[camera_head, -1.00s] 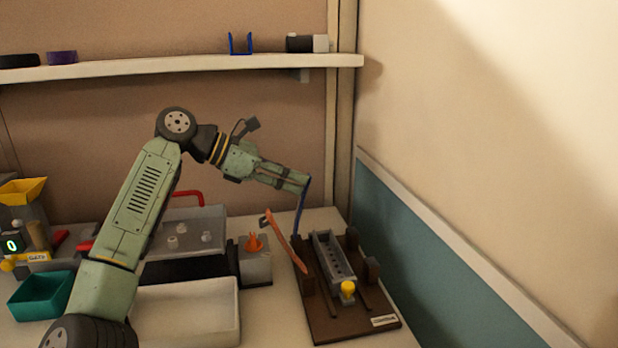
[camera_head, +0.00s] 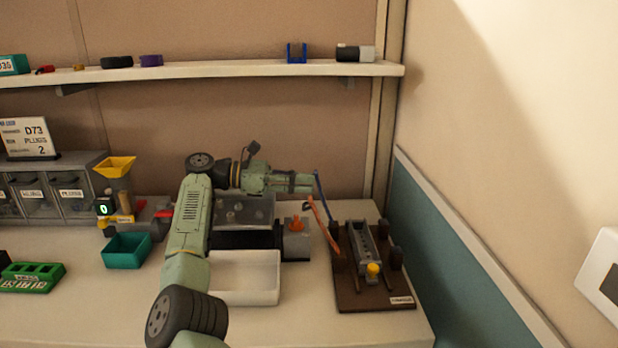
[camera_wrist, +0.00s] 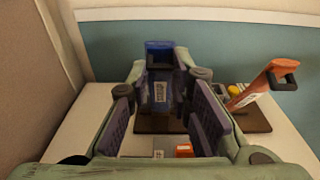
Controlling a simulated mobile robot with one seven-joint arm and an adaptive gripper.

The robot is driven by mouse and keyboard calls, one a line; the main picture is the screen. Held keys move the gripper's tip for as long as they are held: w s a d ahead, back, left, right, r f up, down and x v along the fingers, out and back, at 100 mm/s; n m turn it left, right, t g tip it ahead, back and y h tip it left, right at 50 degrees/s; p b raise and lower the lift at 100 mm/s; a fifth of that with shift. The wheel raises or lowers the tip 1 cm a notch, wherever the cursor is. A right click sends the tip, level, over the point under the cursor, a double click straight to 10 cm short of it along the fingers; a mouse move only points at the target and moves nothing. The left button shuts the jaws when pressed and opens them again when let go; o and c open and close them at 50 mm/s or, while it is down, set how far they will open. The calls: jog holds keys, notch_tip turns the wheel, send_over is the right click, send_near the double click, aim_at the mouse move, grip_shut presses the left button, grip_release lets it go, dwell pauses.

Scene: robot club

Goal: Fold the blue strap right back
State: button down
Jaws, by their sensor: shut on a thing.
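The blue strap (camera_head: 321,193) rises from the back of a brown board (camera_head: 377,300) and leans left at its top. My gripper (camera_head: 315,183) is shut on its upper end. In the wrist view the strap (camera_wrist: 158,68) stands between the far ends of my fingers (camera_wrist: 160,88), with a pale label on its face. A grey slotted holder (camera_head: 363,248) lies on the board, with a yellow knob (camera_head: 373,269) at its near end. The strap's lower end is hard to make out.
An orange strap (camera_head: 321,223) stands tilted beside the holder, with a dark loop at its top. Brown posts flank the holder. A blue-green wall panel (camera_head: 455,260) bounds the right.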

jog(key=shift+s+d+f+g, duration=0.1)
jog(key=shift+d+f+g, duration=0.2)
jog(key=shift+f, duration=0.45)
jog(key=c, duration=1.8)
grip_release()
jog(key=shift+d, duration=0.1)
jog(key=shift+o, duration=0.6)
jog(key=shift+d, duration=0.15)
jog(key=shift+o, duration=1.2)
jog(key=shift+a+r, duration=0.2)
jog(key=shift+a, duration=0.1)
jog(key=shift+r, duration=0.1)
notch_tip(320, 180, up, 10)
